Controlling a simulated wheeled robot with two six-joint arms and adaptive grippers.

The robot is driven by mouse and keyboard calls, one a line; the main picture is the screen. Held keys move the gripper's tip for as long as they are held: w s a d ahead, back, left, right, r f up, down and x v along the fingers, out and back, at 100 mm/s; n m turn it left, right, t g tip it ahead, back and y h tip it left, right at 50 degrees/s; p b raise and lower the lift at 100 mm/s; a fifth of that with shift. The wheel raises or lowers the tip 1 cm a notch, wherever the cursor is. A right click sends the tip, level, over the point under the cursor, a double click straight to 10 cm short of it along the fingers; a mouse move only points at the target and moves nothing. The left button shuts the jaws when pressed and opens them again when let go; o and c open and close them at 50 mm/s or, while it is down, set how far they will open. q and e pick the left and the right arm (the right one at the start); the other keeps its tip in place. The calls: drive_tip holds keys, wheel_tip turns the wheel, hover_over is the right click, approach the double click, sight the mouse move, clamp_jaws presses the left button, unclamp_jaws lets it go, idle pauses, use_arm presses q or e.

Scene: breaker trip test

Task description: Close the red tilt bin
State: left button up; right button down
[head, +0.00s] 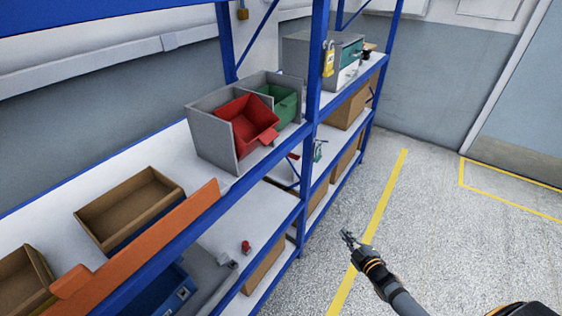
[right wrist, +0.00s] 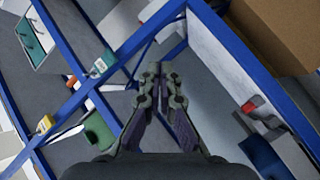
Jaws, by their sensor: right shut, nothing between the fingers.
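The red tilt bin (head: 248,124) sits tilted out, open, in a grey housing (head: 211,138) on the upper shelf in the head view. My right gripper (head: 347,237) is shut and empty, over the floor in front of the shelf rack, well below and right of the red bin. It also shows shut in the right wrist view (right wrist: 158,78), where part of a green bin (right wrist: 99,132) appears at the lower left. I do not see the red bin clearly there. My left gripper is out of view.
A blue rack post (head: 315,75) stands just right of the bins. An orange rail (head: 145,240) and a cardboard tray (head: 130,205) are on the upper shelf at left. A small red item (head: 246,247) lies on the lower shelf. The floor at right is clear, with yellow lines.

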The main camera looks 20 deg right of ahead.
drive_tip(key=w+a+r+n+t+y+b, duration=0.1)
drive_tip(key=w+a+r+n+t+y, duration=0.1)
drive_tip(key=r, duration=0.3)
drive_tip(key=w+a+r+n+t+y+b, duration=0.1)
drive_tip(key=w+a+r+n+y, duration=0.15)
drive_tip(key=r, duration=0.35)
drive_tip(key=s+a+r+n+y+b, duration=0.1)
drive_tip(key=s+a+r+n+y, duration=0.1)
drive_tip(key=a+r+n+y, duration=0.3)
drive_tip(key=s+a+r+n+y, duration=0.1)
drive_tip(key=r+n+y, duration=0.1)
drive_tip(key=r, duration=0.5)
drive_tip(key=s+a+r+n+y+b, duration=0.1)
drive_tip(key=s+a+r+n+y, duration=0.1)
drive_tip(key=a+r+n+y, duration=0.3)
use_arm(q)
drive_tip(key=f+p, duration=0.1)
drive_tip(key=p, duration=0.1)
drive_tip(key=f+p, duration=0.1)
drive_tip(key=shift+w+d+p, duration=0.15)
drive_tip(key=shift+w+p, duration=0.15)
drive_tip(key=shift+p, duration=0.1)
use_arm(e)
drive_tip(key=w+a+r+m+h, duration=0.1)
drive_tip(key=w+a+r+h, duration=0.1)
drive_tip(key=w+a+r, duration=0.3)
drive_tip(key=w+r, duration=0.3)
drive_tip(key=w, duration=0.2)
drive_tip(key=shift+a+t, duration=0.3)
drive_tip(key=shift+a, duration=0.1)
